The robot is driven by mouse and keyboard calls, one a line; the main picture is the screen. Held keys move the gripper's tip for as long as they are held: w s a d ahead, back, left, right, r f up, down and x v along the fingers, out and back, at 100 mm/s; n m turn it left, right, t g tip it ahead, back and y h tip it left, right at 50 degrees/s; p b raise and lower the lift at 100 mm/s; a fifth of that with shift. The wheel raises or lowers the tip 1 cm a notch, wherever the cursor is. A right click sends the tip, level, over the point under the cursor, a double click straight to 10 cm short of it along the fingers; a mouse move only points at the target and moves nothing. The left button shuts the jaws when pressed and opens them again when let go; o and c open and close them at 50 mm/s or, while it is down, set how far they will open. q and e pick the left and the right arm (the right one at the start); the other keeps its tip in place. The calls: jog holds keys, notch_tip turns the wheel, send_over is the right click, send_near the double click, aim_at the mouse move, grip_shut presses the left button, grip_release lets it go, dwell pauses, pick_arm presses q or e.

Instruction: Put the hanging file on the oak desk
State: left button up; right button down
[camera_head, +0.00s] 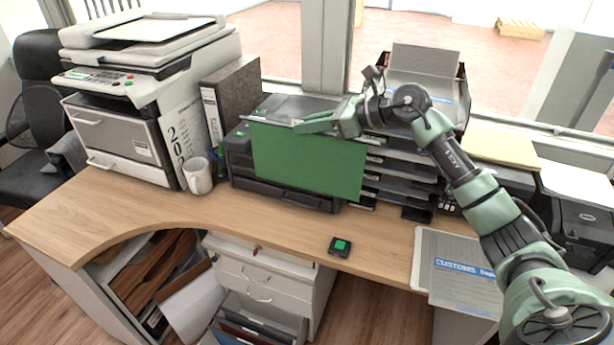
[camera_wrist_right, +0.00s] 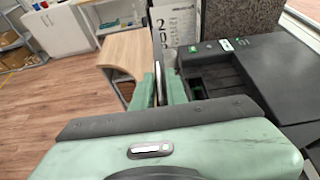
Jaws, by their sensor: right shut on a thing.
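The hanging file, a flat green sheet (camera_head: 305,162), hangs upright from my right gripper (camera_head: 318,124) above the oak desk (camera_head: 108,208), in front of the black printer. My right gripper is shut on the file's upper edge; the right wrist view shows its green fingers (camera_wrist_right: 164,86) close together, with the file seen nearly edge-on and hard to make out. Whether the file's lower edge touches the printer or desk I cannot tell. The desk also shows in the wrist view (camera_wrist_right: 135,50). My left gripper is not in view.
The black printer (camera_head: 284,194) stands behind the file, with a white mug (camera_head: 198,176) left of it and a large copier (camera_head: 135,95) further left. A letter-tray stack (camera_head: 400,182) is on the right. A small black box with a green top (camera_head: 340,246) lies at the front edge. The left desktop is clear.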

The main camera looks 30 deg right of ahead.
send_over(309, 188)
notch_tip(309, 188, down, 8)
jog(key=f, duration=0.1)
jog(key=f+p, duration=0.1)
jog(key=f, duration=0.2)
jog(key=shift+w+d+f, duration=0.1)
jog(key=shift+w+f, duration=0.15)
jog(key=shift+f, duration=0.3)
jog(key=shift+f, duration=0.2)
jog(key=c, duration=1.4)
grip_release()
jog(key=shift+r, duration=0.1)
